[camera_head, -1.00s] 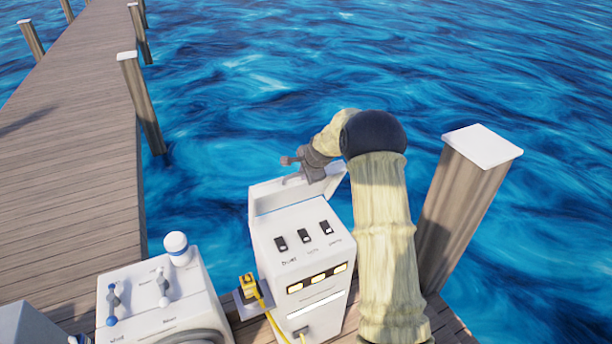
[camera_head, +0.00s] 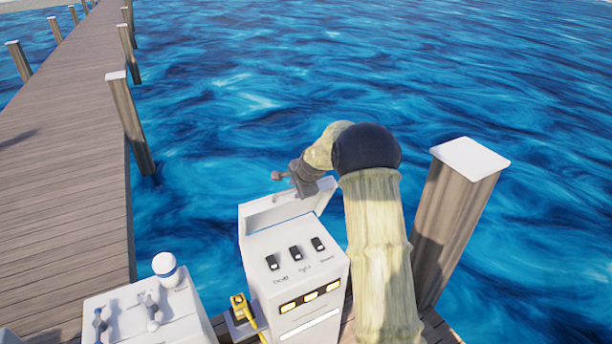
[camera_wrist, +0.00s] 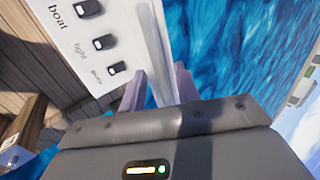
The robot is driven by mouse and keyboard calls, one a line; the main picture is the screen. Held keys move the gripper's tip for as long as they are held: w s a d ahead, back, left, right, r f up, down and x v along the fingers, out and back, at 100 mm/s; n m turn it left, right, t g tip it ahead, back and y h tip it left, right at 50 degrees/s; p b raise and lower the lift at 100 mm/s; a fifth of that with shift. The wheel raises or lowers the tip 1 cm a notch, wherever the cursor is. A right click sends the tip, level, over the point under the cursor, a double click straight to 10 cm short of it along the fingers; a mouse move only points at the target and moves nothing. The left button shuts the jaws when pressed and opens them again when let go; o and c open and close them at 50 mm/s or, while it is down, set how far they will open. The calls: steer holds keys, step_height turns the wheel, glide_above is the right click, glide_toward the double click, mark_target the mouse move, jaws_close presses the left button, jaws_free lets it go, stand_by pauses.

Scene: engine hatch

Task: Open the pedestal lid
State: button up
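The white pedestal (camera_head: 295,262) stands at the dock's edge in the head view, with three black switches on its top panel. Its lid (camera_head: 262,218) is raised along the far edge of that panel, tilted up. My gripper (camera_head: 284,176) is at the lid's upper edge, partly in front of it. In the wrist view, the fingers of my gripper (camera_wrist: 160,82) are apart. A pale strip that looks like the lid (camera_wrist: 153,35) runs down to between them. Whether both fingers touch it is not clear. The switch panel (camera_wrist: 70,45) is left of the fingers.
A wooden post (camera_head: 452,225) stands close right of my arm. Open water lies beyond.

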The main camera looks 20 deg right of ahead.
steer(key=b+v, duration=0.4)
steer(key=v, duration=1.1)
steer(key=shift+a, duration=0.2)
steer(key=shift+s+r, duration=0.1)
steer(key=s+a+f+n+g, duration=0.1)
steer(key=s+f+n, duration=0.3)
steer(key=s, duration=0.6)
steer(key=s+a+f+n+g+h, duration=0.1)
steer(key=s+a+f+n, duration=0.2)
steer(key=s+n, duration=0.3)
steer(key=s+a+f+n+g, duration=0.2)
steer(key=s+f+n, duration=0.3)
steer(key=s, duration=0.8)
steer(key=shift+s+f+n, duration=0.15)
steer(key=shift+s+n, duration=0.2)
steer(key=shift+n, duration=0.05)
